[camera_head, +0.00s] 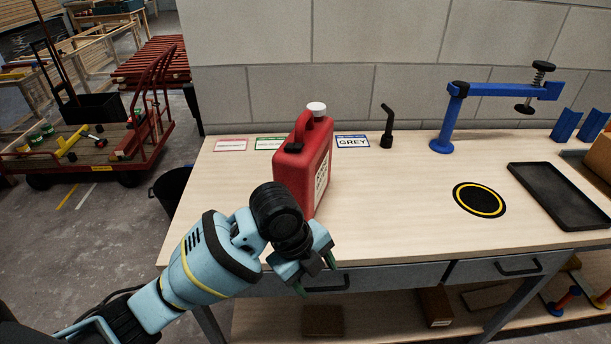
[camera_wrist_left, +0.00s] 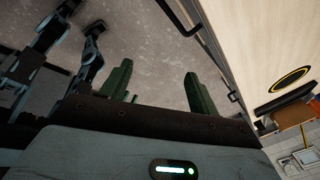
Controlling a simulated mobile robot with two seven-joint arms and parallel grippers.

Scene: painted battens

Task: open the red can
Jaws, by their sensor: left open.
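The red can (camera_head: 306,162) stands upright on the wooden workbench (camera_head: 400,215), with a white cap (camera_head: 316,109) on its top, a red handle and a small black part at its left. The cap sits on the can. My left gripper (camera_head: 315,276) is in front of the bench's front edge, lower than the can and nearer to me, and hides part of the can's lower front. In the left wrist view its two green fingers (camera_wrist_left: 157,92) are apart with nothing between them, over the floor. The right gripper is not in view.
Behind the can lie label cards, one reading GREY (camera_head: 353,141). A black bent spout (camera_head: 387,126), a blue clamp stand (camera_head: 446,120), a black-and-yellow ring (camera_head: 479,199) and a black tray (camera_head: 560,194) are to the right. The bench middle is clear.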

